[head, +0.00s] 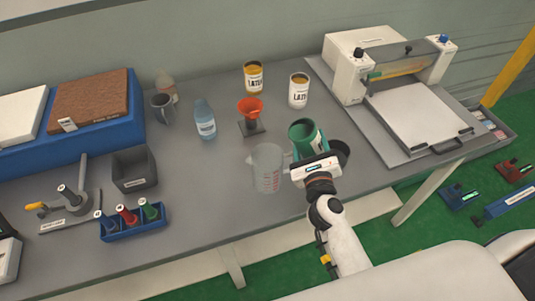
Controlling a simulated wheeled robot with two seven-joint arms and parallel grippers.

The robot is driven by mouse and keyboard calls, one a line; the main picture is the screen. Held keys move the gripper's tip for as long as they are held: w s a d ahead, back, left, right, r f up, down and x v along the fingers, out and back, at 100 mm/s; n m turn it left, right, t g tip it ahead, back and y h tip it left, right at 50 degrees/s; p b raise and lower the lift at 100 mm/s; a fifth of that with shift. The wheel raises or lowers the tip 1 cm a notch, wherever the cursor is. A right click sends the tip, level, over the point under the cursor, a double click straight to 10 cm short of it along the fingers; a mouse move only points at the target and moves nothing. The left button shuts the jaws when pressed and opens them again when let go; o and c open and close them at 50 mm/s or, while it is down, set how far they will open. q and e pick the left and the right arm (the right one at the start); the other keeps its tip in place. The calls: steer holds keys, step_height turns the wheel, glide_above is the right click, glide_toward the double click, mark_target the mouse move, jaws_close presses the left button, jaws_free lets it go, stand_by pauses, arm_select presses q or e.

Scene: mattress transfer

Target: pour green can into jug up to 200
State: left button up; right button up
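The green can (303,133) stands above the table's front part, its open mouth showing and leaning slightly left. My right gripper (315,166) is at the can's near side and appears shut on it; its fingers are mostly hidden. The clear jug (267,168) stands upright on the table just left of the can, with red markings on its side that are too small to read. No stream between can and jug shows, and the jug's fill level cannot be made out. My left gripper is not in view.
A dark round object (341,150) is right behind the gripper. An orange funnel (250,108) on a stand, a blue bottle (204,120) and two LATEX cans (253,78) (299,90) stand behind. A coating machine (390,70) is right; a tube rack (132,222) is left.

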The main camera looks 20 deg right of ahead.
steer(key=shift+a+r, duration=0.25)
steer(key=shift+n, duration=0.4)
steer(key=shift+a+r, duration=0.15)
steer(key=shift+r, duration=0.05)
steer(key=shift+w+a+r+n+p, duration=0.1)
steer(key=shift+a+r+n+p, duration=0.15)
steer(key=shift+n+p, duration=0.4)
stand_by(0.3)
steer(key=shift+a+f+n+b, duration=0.1)
steer(key=shift+f+n+b, duration=0.15)
steer(key=shift+n, duration=0.6)
stand_by(0.4)
steer(key=shift+f+n+b, duration=0.2)
steer(key=shift+f+n, duration=0.05)
steer(key=shift+n, duration=0.65)
steer(key=shift+f+n+b, duration=0.2)
steer(key=shift+n, duration=0.7)
stand_by(1.9)
steer(key=shift+r+n+p, duration=0.3)
steer(key=shift+r+n, duration=0.05)
steer(key=shift+n, duration=0.15)
stand_by(0.8)
